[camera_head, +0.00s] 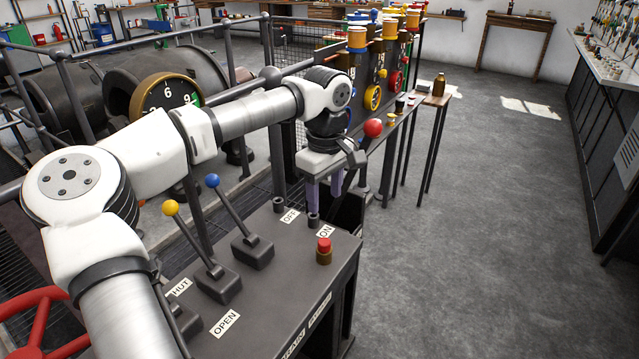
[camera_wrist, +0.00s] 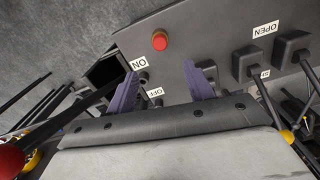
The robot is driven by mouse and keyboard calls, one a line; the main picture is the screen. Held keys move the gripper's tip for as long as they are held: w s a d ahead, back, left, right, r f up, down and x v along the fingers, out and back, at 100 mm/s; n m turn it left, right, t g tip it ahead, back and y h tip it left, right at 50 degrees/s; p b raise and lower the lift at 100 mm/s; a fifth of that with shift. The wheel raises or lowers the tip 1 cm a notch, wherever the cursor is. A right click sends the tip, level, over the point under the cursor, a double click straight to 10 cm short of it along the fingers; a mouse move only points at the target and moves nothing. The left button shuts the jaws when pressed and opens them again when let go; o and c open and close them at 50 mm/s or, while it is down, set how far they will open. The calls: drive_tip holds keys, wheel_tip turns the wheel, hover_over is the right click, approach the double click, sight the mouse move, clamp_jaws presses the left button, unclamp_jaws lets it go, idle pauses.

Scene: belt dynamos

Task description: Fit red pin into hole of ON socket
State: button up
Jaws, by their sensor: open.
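The red pin (camera_head: 324,250) stands upright on the dark console, its red top above a brass-coloured lower part. It also shows in the wrist view (camera_wrist: 160,41), beyond the fingertips and apart from them. The ON socket (camera_head: 313,219) is a small dark ring beside the ON label; in the wrist view (camera_wrist: 142,78) it lies close to the left finger. The OFF socket (camera_head: 277,204) sits beside the OFF label. My gripper (camera_head: 324,199) has purple fingers, open and empty, above the console's far end near the ON socket; its fingers also show in the wrist view (camera_wrist: 161,74).
A red-balled lever (camera_head: 373,128) rises right beside my gripper. A yellow-knobbed lever (camera_head: 170,208) and a blue-knobbed lever (camera_head: 212,181) stand left on the console (camera_head: 262,290). The console top around the red pin is clear, and open floor lies to the right.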

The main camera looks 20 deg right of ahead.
sight(325, 242)
wheel_tip(325, 242, down, 12)
drive_tip(key=shift+f+p, duration=0.2)
drive_tip(key=shift+p, duration=0.4)
drive_tip(key=c, duration=1.1)
drive_tip(key=shift+r+p, duration=1.35)
drive_tip(key=shift+r, duration=0.95)
